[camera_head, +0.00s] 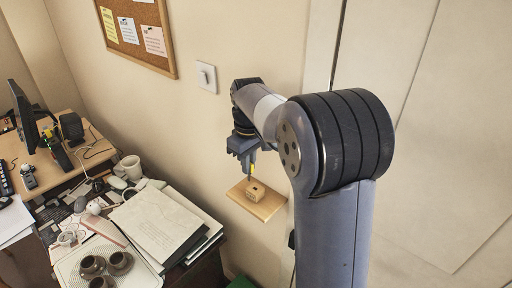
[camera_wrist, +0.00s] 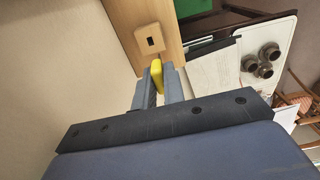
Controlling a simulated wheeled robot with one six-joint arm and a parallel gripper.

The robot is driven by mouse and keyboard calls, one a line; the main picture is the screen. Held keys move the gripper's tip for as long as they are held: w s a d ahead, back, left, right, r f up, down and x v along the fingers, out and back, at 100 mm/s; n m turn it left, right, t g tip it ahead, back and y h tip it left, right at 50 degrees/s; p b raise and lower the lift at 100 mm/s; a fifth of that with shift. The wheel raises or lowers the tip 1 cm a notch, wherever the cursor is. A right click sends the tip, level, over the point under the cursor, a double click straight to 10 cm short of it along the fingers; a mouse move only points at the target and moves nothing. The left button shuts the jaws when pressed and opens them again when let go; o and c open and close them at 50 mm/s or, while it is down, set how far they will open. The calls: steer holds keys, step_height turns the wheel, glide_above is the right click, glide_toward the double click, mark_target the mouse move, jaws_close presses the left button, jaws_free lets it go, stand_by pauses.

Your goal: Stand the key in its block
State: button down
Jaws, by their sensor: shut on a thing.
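The key shows a yellow handle (camera_head: 252,168) and a thin dark shaft pointing down in the head view. Its yellow handle (camera_wrist: 157,75) also shows between my fingers in the wrist view. My gripper (camera_head: 246,162) is shut on the key. The block (camera_head: 256,191) is a small wooden piece with a dark opening in its top; it also shows in the wrist view (camera_wrist: 143,47). The key is just above and beside the opening, outside it. Whether the shaft's tip touches the block cannot be told.
The block sits on a small wooden wall shelf (camera_head: 266,208), with the wall close behind. A light switch (camera_head: 206,77) is higher up. At left, a cluttered surface holds papers (camera_head: 155,222), a tray with dark cups (camera_head: 93,265) and a white mug (camera_head: 131,167).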

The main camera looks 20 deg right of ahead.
steer(key=shift+s+d+f+b, duration=0.25)
steer(key=shift+d+f+b, duration=0.55)
steer(key=shift+f+b, duration=0.3)
steer(key=shift+f+b, duration=0.9)
steer(key=shift+f, duration=0.95)
stand_by(1.1)
steer(key=c, duration=1.4)
jaws_free()
steer(key=shift+r, duration=0.1)
step_height(320, 180, up, 7)
steer(key=p, duration=0.4)
